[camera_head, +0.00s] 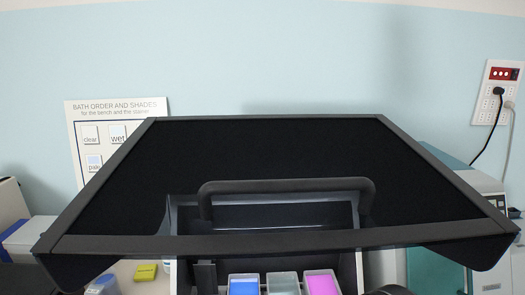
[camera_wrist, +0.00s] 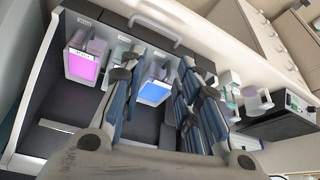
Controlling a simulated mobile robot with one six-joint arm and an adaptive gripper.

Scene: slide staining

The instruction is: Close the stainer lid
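The stainer lid (camera_head: 290,160) is a large dark panel with a grey frame, standing raised and tilted in the head view. A grey bar handle (camera_head: 285,185) crosses its lower part. Below the lid's lower edge are a blue bath (camera_head: 243,285), a pale clear bath (camera_head: 283,284) and a pink bath (camera_head: 321,284) in the stainer. In the wrist view, my gripper (camera_wrist: 160,68) has its fingers spread apart with nothing between them. The blue bath (camera_wrist: 154,92) shows beyond the fingers, and the pink bath (camera_wrist: 82,66) lies to their left.
A bath-order poster (camera_head: 118,105) hangs on the wall at left. A wall outlet (camera_head: 497,92) with plugged cords is at right, above a white and teal machine (camera_head: 465,185). A yellow block (camera_head: 145,271) lies left of the stainer. Dark equipment (camera_wrist: 275,113) stands right in the wrist view.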

